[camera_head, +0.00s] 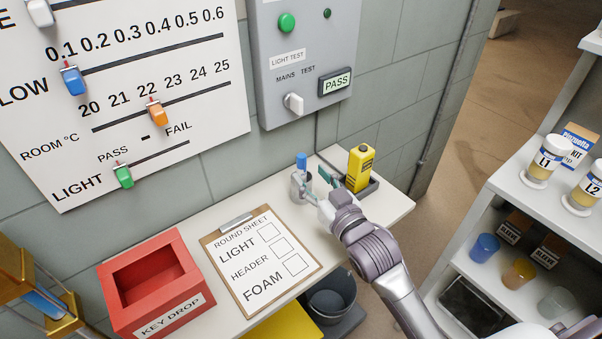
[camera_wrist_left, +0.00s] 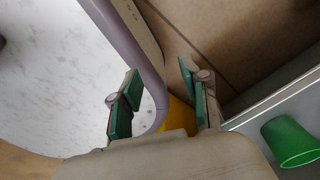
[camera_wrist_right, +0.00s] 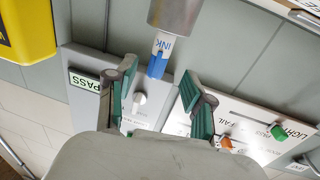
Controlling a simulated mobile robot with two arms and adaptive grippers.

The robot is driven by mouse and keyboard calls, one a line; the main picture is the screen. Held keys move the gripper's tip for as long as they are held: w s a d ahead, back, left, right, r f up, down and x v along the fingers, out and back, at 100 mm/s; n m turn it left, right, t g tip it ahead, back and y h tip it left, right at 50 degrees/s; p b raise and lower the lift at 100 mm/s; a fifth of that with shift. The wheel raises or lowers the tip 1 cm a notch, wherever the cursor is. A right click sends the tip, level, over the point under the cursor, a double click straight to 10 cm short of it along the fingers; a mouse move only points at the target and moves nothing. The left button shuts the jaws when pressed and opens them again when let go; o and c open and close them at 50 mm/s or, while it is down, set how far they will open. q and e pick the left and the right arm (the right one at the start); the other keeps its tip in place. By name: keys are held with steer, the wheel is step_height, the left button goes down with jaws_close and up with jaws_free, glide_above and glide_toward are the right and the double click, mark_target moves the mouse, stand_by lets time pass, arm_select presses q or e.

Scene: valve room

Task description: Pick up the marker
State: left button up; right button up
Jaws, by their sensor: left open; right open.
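The marker (camera_head: 301,161) has a blue cap and stands in a small metal cup (camera_head: 299,188) on the white shelf. In the right wrist view the marker (camera_wrist_right: 160,55) shows a white label reading INK and sticks out of the cup (camera_wrist_right: 176,14); its lower part is hidden inside. My right gripper (camera_head: 317,182) is open beside the cup. In its wrist view the marker's capped end lies between the two spread fingers (camera_wrist_right: 158,78), with gaps on both sides. My left gripper (camera_wrist_left: 160,80) is open and empty, away from the shelf, and does not show in the head view.
A yellow bottle (camera_head: 360,167) stands in a dark tray just right of my right gripper. A clipboard (camera_head: 214,255) and a red key-drop box (camera_head: 118,313) lie further left. A wall panel (camera_head: 270,90) rises behind. A rack with jars (camera_head: 545,160) stands at right.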

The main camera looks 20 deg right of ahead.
mark_target(304, 166)
steer(key=shift+w, duration=0.25)
steer(key=w, duration=0.4)
steer(key=shift+w+a+r+p, duration=0.1)
steer(key=shift+w+a+p, duration=0.1)
steer(key=shift+a+p, duration=0.15)
steer(key=shift+w, duration=0.3)
steer(key=shift+c, duration=0.4)
arm_select(q)
steer(key=shift+w+r, duration=0.35)
steer(key=shift+w, duration=0.45)
arm_select(e)
steer(key=c, duration=0.9)
